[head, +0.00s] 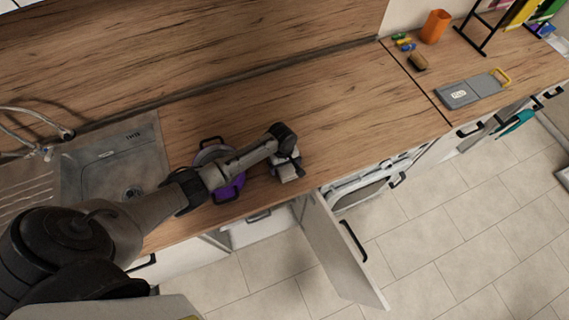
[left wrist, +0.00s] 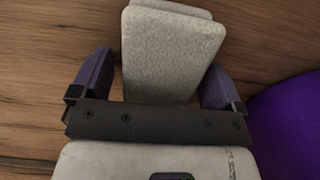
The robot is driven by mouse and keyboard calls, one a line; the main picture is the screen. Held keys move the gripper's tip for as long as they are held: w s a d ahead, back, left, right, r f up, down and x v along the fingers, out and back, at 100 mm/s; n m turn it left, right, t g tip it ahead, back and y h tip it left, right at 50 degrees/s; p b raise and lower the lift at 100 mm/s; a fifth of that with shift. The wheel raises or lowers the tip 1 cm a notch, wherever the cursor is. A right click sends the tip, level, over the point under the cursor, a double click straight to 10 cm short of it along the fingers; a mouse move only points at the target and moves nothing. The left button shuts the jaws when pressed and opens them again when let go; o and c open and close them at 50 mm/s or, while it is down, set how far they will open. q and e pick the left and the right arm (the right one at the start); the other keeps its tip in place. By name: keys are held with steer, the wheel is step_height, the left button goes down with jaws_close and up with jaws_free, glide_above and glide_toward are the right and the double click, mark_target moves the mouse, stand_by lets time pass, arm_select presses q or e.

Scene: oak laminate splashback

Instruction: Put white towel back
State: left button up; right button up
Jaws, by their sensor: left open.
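A white folded towel (left wrist: 172,50) shows in the left wrist view, lying over the wooden counter between the two fingers of my left gripper (left wrist: 157,72). The fingers are apart, one on each side of the towel, with small gaps beside it; I cannot tell whether it rests on the counter. In the head view my left gripper (head: 287,170) is low over the counter's front edge, just right of a purple pot. A pale patch there may be the towel or the gripper itself. My right gripper is not in view.
The purple pot (head: 229,190) is partly behind my left arm. A sink (head: 112,160) lies left. An open cabinet door (head: 335,250) juts out below the counter. The middle counter is clear.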

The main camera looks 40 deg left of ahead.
arm_select(q)
steer(key=shift+r, duration=0.1)
step_height(320, 180, up, 12)
steer(key=a, duration=0.1)
steer(key=s+d+f+m+t, duration=0.25)
steer(key=s+d+m, duration=0.65)
steer(key=s, duration=0.5)
steer(key=s+r+m+t, duration=0.1)
steer(key=s+r+m, duration=0.1)
steer(key=s, duration=0.4)
steer(key=s+r+m+y, duration=0.1)
steer(key=s+r+m, duration=0.2)
steer(key=s, duration=0.4)
steer(key=shift+d+r+m+t+p, duration=0.3)
steer(key=shift+m+t+p, duration=0.05)
steer(key=shift+m+p, duration=0.15)
